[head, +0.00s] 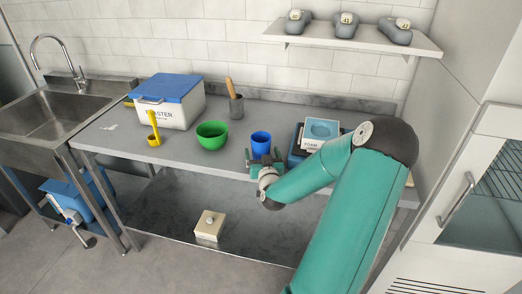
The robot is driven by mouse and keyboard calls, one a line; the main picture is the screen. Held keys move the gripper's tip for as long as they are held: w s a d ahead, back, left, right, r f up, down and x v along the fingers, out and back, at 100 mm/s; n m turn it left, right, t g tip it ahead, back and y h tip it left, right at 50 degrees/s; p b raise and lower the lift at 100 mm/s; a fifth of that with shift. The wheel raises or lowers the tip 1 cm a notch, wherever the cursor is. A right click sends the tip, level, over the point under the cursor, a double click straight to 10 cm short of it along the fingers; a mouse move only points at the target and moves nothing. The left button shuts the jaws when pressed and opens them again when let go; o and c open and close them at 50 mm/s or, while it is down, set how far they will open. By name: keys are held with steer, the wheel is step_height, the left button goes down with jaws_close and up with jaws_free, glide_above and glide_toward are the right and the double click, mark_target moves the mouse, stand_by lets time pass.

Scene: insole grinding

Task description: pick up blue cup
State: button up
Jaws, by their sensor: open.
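A blue cup (261,142) stands upright on the grey metal worktop (180,158), near its front edge. My gripper (263,160) is at the front of the cup, with its fingers pointing toward it. The gripper is open. Part of the cup's lower side is hidden by the gripper, and I cannot tell whether a finger touches it.
A green bowl (212,136) stands left of the cup.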

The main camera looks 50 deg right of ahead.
mark_target(260, 140)
steer(key=x, duration=0.2)
steer(key=shift+w+d, duration=0.15)
steer(key=shift+w, duration=0.1)
steer(key=c, duration=1.2)
steer(key=shift+o, duration=0.2)
steer(key=shift+r, duration=0.15)
